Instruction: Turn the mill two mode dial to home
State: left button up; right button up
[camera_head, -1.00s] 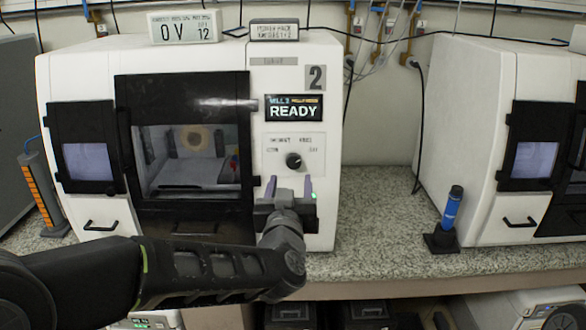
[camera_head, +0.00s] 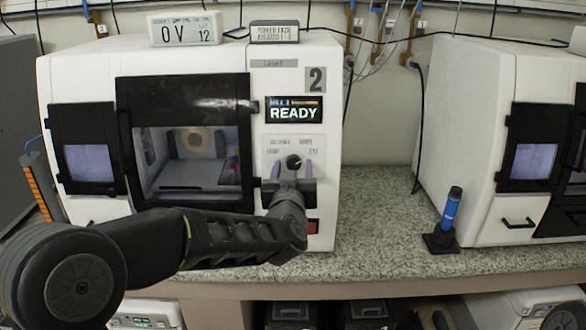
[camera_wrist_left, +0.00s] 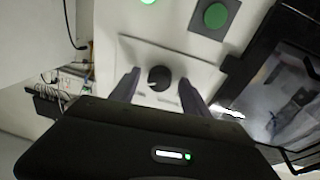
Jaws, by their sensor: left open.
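The mode dial (camera_head: 294,162) is a small round black knob on the light control panel of mill 2, below the screen (camera_head: 293,109) that reads READY. My left gripper (camera_head: 292,171) is in front of the panel with its fingers pointing at the dial. In the left wrist view the dial (camera_wrist_left: 159,78) lies between the two open fingers (camera_wrist_left: 155,86), with a gap on each side. The panel has small labels above and beside the dial, too small to read surely. My right gripper does not show.
A red switch (camera_head: 313,227) sits below the panel. The mill's dark-framed window (camera_head: 190,160) is just left. A blue cylinder on a black stand (camera_head: 452,209) and a second white machine (camera_head: 465,120) stand to the right. The speckled counter (camera_head: 375,235) between is clear.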

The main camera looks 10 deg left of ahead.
pick_arm(q)
jog(key=shift+c, duration=0.5)
grip_shut()
